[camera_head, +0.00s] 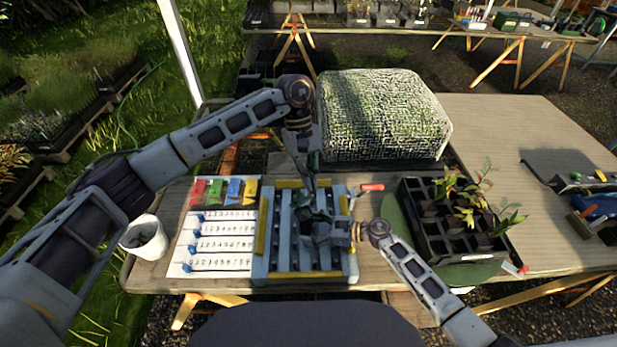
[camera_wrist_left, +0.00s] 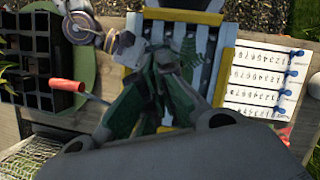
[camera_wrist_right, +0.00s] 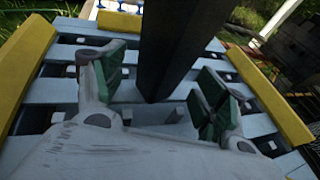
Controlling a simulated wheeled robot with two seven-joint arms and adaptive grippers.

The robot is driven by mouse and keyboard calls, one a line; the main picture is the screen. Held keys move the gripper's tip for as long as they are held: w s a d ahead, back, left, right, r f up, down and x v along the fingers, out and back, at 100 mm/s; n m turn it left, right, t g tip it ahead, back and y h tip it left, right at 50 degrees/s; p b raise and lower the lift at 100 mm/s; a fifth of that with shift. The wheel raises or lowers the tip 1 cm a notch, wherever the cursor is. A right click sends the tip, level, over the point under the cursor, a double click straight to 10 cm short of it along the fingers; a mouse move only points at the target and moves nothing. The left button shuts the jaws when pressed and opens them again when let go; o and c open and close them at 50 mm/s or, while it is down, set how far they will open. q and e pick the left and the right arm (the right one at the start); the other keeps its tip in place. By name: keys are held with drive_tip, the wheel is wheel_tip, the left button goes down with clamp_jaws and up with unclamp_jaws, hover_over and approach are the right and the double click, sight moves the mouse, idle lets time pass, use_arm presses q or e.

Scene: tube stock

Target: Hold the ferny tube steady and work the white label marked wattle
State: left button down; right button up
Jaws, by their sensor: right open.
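A dark square-sided tube (camera_wrist_right: 180,45) stands between the fingers of my right gripper in the right wrist view, its narrow lower end at the slats of the pale blue rack (camera_head: 350,265). My right gripper (camera_wrist_right: 160,95) is open, one finger on each side of the tube. In the head view it is low over the rack (camera_head: 330,234). My left gripper (camera_head: 312,208) points down over the rack, close to the right one. In the left wrist view its green-padded fingers (camera_wrist_left: 158,75) converge beside ferny leaves (camera_wrist_left: 189,50); their grip is unclear. I cannot make out a white label marked wattle.
A white numbered sheet (camera_head: 222,215) with blue-headed pieces lies left of the rack, coloured cards (camera_head: 215,190) above it. A white pot (camera_head: 146,238) is far left. A black cell tray (camera_head: 435,243) with seedlings and a red-handled tool (camera_head: 372,187) are right. A mesh-covered block (camera_head: 380,115) stands behind.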

drive_tip(key=shift+w+a+f, duration=0.2)
drive_tip(key=shift+a, duration=0.4)
drive_tip(key=c, duration=0.7)
drive_tip(key=shift+c, duration=0.2)
idle(0.6)
